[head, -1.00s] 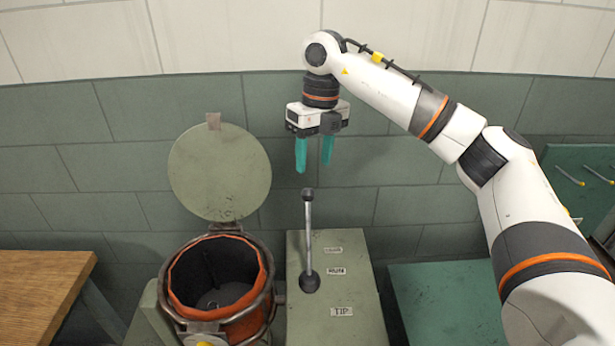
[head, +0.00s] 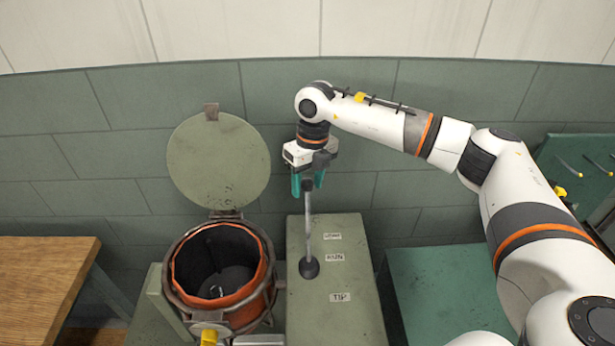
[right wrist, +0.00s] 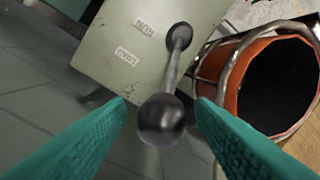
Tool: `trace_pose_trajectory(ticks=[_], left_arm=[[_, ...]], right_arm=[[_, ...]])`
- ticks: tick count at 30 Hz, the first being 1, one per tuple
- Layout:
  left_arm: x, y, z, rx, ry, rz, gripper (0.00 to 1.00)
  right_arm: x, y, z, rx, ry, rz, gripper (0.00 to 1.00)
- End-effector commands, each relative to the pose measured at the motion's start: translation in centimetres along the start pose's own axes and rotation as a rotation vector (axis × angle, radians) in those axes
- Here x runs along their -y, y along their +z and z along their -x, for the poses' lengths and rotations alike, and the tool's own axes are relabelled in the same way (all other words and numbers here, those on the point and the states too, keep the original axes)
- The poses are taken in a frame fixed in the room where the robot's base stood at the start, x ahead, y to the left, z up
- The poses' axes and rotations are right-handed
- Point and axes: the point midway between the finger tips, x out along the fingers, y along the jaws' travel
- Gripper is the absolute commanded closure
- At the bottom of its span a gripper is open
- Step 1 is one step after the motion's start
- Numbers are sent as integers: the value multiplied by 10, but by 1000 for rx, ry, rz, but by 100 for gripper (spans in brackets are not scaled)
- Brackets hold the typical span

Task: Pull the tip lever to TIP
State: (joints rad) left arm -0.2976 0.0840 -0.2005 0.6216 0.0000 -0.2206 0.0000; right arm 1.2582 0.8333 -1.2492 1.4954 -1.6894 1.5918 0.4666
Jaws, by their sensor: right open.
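The tip lever (head: 308,225) is a metal rod with a black ball knob, rising from a black boot on a green-grey box (head: 350,290). It stands nearly upright, beside the RUN label (head: 335,258); the TIP label (head: 340,297) is nearer me and a LOAD label (head: 332,237) is farther. My right gripper (head: 308,183) is open, its teal fingers at the height of the knob. In the right wrist view the black knob (right wrist: 164,120) lies between the open fingers, with a gap on both sides. My left gripper is not in view.
An open drum with an orange rim (head: 264,280) stands just left of the box, its round lid (head: 218,165) raised behind it. A wooden table (head: 45,280) is at far left. A green surface (head: 440,290) lies right of the box. The tiled wall is close behind.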

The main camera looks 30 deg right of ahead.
Motion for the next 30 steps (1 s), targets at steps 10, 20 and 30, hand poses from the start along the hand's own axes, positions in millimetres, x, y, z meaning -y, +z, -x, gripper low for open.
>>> trace_pose_trajectory(ticks=[10, 20, 30], left_arm=[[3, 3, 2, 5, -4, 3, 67], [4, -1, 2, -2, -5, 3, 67], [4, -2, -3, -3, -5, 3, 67]], right_arm=[[0, 0, -8, 0, 0, 0, 51], [0, 0, -7, 0, 0, -1, 98], [-2, -2, -5, -20, 13, 1, 100]])
